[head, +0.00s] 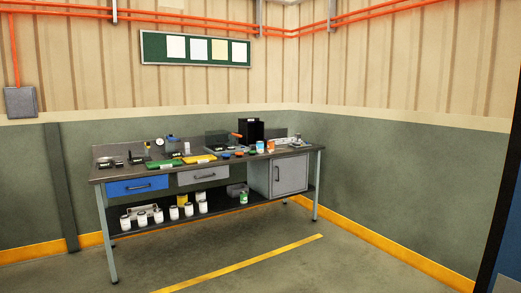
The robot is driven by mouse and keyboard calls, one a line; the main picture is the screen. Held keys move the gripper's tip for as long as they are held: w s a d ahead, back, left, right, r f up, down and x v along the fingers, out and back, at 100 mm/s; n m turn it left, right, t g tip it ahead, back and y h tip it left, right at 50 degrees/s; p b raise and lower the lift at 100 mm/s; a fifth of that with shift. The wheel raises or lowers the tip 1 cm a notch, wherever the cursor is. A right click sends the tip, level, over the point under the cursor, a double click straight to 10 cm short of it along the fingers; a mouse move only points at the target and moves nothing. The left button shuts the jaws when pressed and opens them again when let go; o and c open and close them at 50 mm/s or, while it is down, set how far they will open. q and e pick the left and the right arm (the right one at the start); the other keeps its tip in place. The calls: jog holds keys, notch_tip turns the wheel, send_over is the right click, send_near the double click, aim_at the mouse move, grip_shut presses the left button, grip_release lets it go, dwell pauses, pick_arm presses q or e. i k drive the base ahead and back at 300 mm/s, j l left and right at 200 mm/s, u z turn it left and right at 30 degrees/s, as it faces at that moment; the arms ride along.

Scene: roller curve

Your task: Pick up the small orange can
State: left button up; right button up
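A workbench (135,177) stands against the back wall, some distance from me. A small orange can-like item (271,146) stands on the bench top, right of the middle. A small white and blue can (260,147) stands just left of it. The items are too small here to read labels. Neither of my grippers is in view.
Green and yellow trays, a dark box (251,131) and small tools fill the bench top. Several white cans and a green can (243,197) stand on the lower shelf. A grey cabinet (290,175) hangs at the right. The floor (330,265) before the bench is clear.

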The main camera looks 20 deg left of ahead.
aim_at(270, 143)
jog(key=i+j+u, duration=0.4)
jog(key=i, duration=0.85)
jog(key=i+j+u, duration=0.15)
jog(key=i+u, duration=0.25)
jog(key=i, duration=0.9)
